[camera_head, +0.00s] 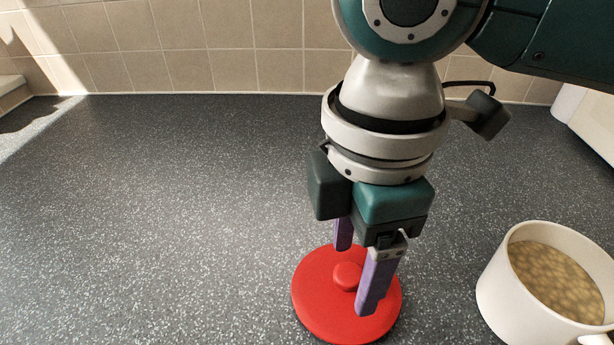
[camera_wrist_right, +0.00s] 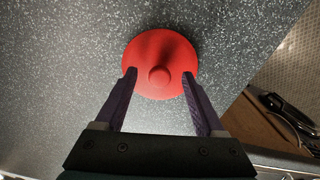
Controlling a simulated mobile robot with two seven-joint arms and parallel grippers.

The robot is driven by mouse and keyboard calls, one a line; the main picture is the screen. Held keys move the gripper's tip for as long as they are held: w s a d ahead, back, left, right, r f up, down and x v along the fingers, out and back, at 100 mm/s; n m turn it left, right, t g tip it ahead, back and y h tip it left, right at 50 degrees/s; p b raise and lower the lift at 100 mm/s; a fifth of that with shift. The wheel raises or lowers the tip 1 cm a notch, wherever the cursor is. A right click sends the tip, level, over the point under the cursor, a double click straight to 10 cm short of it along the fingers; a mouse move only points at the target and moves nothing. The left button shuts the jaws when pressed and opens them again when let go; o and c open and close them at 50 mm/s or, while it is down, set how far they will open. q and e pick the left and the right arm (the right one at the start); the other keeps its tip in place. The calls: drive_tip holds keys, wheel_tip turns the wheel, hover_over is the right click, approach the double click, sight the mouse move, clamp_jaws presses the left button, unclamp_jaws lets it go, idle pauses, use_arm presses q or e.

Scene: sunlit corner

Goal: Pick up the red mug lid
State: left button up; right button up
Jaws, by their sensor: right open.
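The red mug lid (camera_head: 318,298) lies flat on the dark speckled counter, a round disc with a small round knob on top. It also shows in the right wrist view (camera_wrist_right: 160,47), knob up. My right gripper (camera_head: 356,278) points down over the lid, open and empty. Its two purple fingers stand on either side of the knob, apart from it. In the right wrist view the fingertips (camera_wrist_right: 159,74) straddle the knob near the lid's lower half. I cannot tell whether the fingertips touch the lid. My left gripper is not in view.
A white mug (camera_head: 513,300) with a tan speckled filling stands to the right of the lid. A beige tiled wall (camera_head: 230,50) runs along the back. The counter (camera_head: 140,220) left of the lid is clear. Dark items (camera_wrist_right: 290,112) lie beyond the counter's edge.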

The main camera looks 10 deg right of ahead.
drive_tip(key=shift+f, duration=0.45)
drive_tip(key=shift+c, duration=0.2)
clamp_jaws()
